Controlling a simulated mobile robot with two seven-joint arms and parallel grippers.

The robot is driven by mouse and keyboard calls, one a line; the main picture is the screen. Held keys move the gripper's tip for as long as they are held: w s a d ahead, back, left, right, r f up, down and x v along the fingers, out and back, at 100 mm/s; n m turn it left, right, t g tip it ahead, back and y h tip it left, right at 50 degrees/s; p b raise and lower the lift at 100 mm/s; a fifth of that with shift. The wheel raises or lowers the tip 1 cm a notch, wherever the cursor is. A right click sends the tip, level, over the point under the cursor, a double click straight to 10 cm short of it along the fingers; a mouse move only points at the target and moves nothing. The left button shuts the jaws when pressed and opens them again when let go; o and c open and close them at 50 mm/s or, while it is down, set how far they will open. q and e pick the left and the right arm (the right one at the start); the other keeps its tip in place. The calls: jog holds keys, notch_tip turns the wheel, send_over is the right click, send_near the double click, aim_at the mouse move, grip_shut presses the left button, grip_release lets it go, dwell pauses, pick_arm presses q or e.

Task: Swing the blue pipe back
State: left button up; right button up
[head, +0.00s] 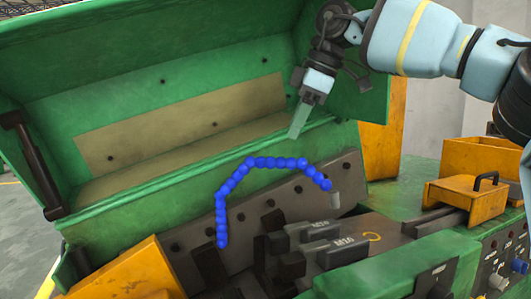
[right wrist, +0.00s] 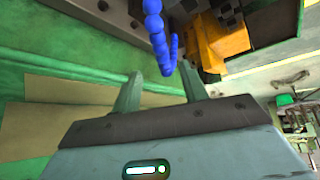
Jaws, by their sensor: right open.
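My left gripper is not in view.
The raised green cover (head: 120,90) stands behind the pipe, with a dark handle (head: 35,165) at left. Dark tool blocks (head: 320,240) sit below the pipe. An orange box (head: 468,197) with a handle and a control panel (head: 505,265) are at right.

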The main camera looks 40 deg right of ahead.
jog(key=x, duration=0.7)
jog(key=shift+f, duration=0.35)
jog(key=shift+c, duration=0.2)
grip_shut()
